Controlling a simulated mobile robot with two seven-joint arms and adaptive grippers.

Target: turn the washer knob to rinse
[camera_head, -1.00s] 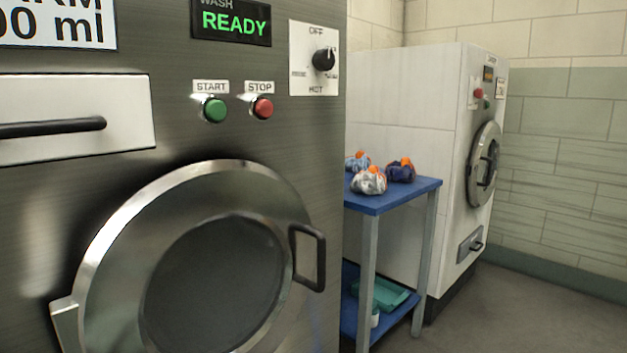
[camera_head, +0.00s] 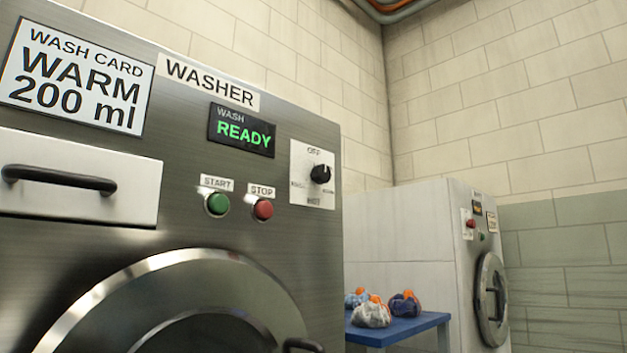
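The washer (camera_head: 180,225) fills the left half of the view, a brushed steel front with a "WASHER" label (camera_head: 208,83). The side words are too small to read, and I cannot tell exactly where the knob points. The display (camera_head: 241,130) reads "WASH READY". Neither of my grippers is in view.
A green start button (camera_head: 217,203) and a red stop button (camera_head: 263,209) sit left of the dial. A drawer handle (camera_head: 58,179) and the round door's handle (camera_head: 303,345) stick out. A blue table (camera_head: 420,322) with tied bags (camera_head: 371,312) and a white machine (camera_head: 410,240) stand right.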

